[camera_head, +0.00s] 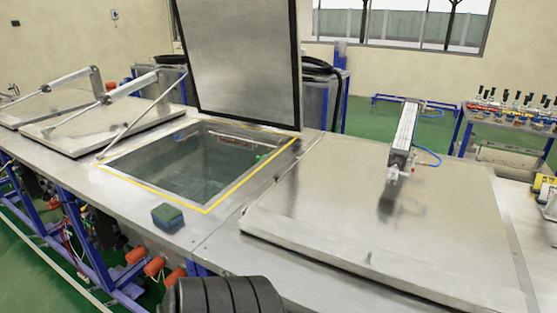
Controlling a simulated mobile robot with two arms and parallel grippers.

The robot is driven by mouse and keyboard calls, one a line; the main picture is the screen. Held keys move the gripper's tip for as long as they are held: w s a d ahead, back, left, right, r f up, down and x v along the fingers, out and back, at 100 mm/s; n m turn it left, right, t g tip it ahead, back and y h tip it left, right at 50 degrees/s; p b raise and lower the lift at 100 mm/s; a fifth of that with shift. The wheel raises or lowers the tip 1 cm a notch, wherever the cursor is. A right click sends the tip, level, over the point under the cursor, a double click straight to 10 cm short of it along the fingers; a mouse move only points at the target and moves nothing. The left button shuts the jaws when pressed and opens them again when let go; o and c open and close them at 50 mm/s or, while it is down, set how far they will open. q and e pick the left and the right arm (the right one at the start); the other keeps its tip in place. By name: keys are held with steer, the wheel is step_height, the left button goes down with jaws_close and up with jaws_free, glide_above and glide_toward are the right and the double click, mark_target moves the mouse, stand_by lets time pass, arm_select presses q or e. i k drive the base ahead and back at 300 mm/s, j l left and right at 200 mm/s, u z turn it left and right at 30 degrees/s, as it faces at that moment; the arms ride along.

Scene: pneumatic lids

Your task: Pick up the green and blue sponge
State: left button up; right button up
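The green and blue sponge (168,217) lies flat on the steel bench top near its front edge. It is in front of the open tank, just outside the yellow border, and its green side faces up. Nothing touches it except the bench. Neither of my grippers shows in the head view. A dark ribbed part, which may be mine, shows at the bottom edge, to the right of and nearer than the sponge.
An open tank (128,180) with a yellow border is behind the sponge, its lid (240,60) raised. A closed lid (370,225) with a raised front lip covers the right side. Closed lids (105,122) with pneumatic cylinders stand at the left. Bare bench lies around the sponge.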

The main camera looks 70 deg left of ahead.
mark_target(166, 215)
steer(key=u, duration=3.15)
steer(key=i+j+u, duration=0.1)
steer(key=j, duration=0.2)
steer(key=i+j, duration=0.1)
steer(key=j, duration=0.15)
steer(key=i+j+u, duration=0.15)
steer(key=j, duration=0.15)
